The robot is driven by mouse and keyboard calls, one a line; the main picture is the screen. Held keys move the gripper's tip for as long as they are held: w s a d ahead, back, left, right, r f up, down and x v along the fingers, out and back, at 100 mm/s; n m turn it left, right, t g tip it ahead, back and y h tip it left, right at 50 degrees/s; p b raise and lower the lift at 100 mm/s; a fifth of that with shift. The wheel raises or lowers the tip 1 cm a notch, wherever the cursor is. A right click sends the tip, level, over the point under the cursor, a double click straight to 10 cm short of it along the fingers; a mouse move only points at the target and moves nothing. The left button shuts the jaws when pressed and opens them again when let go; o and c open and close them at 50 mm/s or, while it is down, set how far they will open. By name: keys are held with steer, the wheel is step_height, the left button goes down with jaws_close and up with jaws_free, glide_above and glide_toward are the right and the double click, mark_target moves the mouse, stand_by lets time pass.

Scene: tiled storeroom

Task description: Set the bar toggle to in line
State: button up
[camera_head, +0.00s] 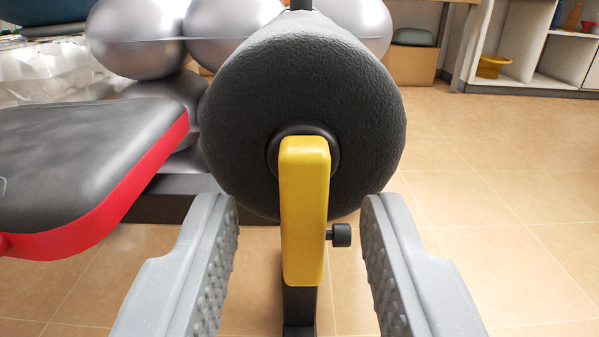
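The bar toggle is a yellow bar (304,225) on the end face of a black padded roller (240,110). It hangs downward from a dark round hub at the roller's middle, close to vertical in the picture. My gripper (300,240) is open, with one grey studded finger at the left and one at the right of the yellow bar. Both fingers look clear of it, with a gap on each side. A small black knob (341,235) sticks out to the right just behind the bar, between the bar and the right finger.
A black padded bench with a red edge (100,215) is close at the left. Several silver balls (135,40) are stacked behind the roller. The tiled floor (500,190) at the right is clear.

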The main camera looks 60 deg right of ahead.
steer(key=shift+w+d, duration=0.2)
steer(key=shift+d, duration=0.1)
jaws_close()
